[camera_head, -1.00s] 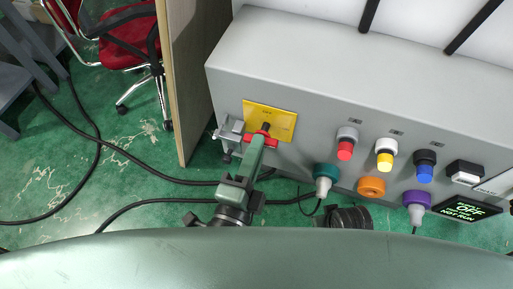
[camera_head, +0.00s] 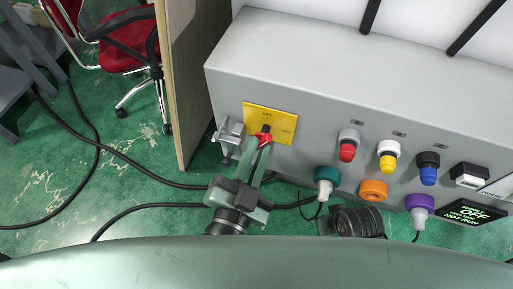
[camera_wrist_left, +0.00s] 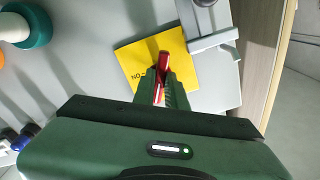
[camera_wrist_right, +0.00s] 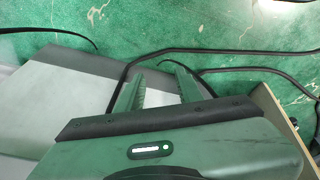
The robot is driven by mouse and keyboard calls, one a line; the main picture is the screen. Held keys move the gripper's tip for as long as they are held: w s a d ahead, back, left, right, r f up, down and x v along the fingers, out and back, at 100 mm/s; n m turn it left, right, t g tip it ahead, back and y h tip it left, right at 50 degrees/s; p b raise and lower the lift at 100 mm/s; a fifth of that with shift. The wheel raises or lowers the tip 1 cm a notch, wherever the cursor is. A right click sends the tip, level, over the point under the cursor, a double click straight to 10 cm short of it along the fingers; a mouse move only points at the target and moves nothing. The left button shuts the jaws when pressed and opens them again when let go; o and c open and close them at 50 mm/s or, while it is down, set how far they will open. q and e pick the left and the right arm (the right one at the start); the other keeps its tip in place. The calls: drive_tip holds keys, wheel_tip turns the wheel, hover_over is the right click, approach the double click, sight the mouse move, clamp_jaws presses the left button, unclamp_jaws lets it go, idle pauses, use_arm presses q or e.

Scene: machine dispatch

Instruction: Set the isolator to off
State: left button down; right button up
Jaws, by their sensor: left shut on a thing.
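The isolator is a yellow plate (camera_head: 284,117) with a red handle (camera_head: 264,137) on the front of the grey machine cabinet. The plate also shows in the left wrist view (camera_wrist_left: 130,58), with an "ON" mark by its left edge. My left gripper (camera_head: 263,142) is shut on the red handle. In the left wrist view the handle (camera_wrist_left: 163,63) stands nearly upright between the fingertips, which hide part of it. My right gripper (camera_wrist_right: 157,82) is open and empty in its wrist view, with green floor and a grey surface behind it.
A grey metal bracket (camera_head: 228,135) is close left of the plate. Red (camera_head: 347,151), yellow (camera_head: 387,162) and blue (camera_head: 427,174) buttons are to the right, above several coloured plugs. A wooden panel (camera_head: 190,75) stands left of the cabinet.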

use_arm(q)
drive_tip(key=n+p, duration=0.2)
drive_tip(key=n, duration=0.1)
drive_tip(key=shift+r+p, duration=0.15)
drive_tip(key=shift+p, duration=0.15)
drive_tip(key=n+p, duration=0.2)
drive_tip(key=shift+n, duration=0.3)
drive_tip(key=shift+f, duration=0.2)
use_arm(e)
drive_tip(key=s+f, duration=0.3)
drive_tip(key=f, duration=0.5)
drive_tip(key=s+f+g, duration=0.1)
drive_tip(key=s+f, duration=0.2)
drive_tip(key=f, duration=0.5)
drive_tip(key=shift+s+d+f, duration=0.2)
drive_tip(key=shift+d+f, duration=0.05)
drive_tip(key=shift+d, duration=0.1)
use_arm(q)
drive_tip(key=c, duration=1.4)
unclamp_jaws()
drive_tip(key=shift+c, duration=0.2)
drive_tip(key=v, duration=0.8)
use_arm(e)
drive_tip(key=shift+s+d+f, duration=0.1)
drive_tip(key=shift+s+f, duration=0.15)
drive_tip(key=shift+s, duration=0.05)
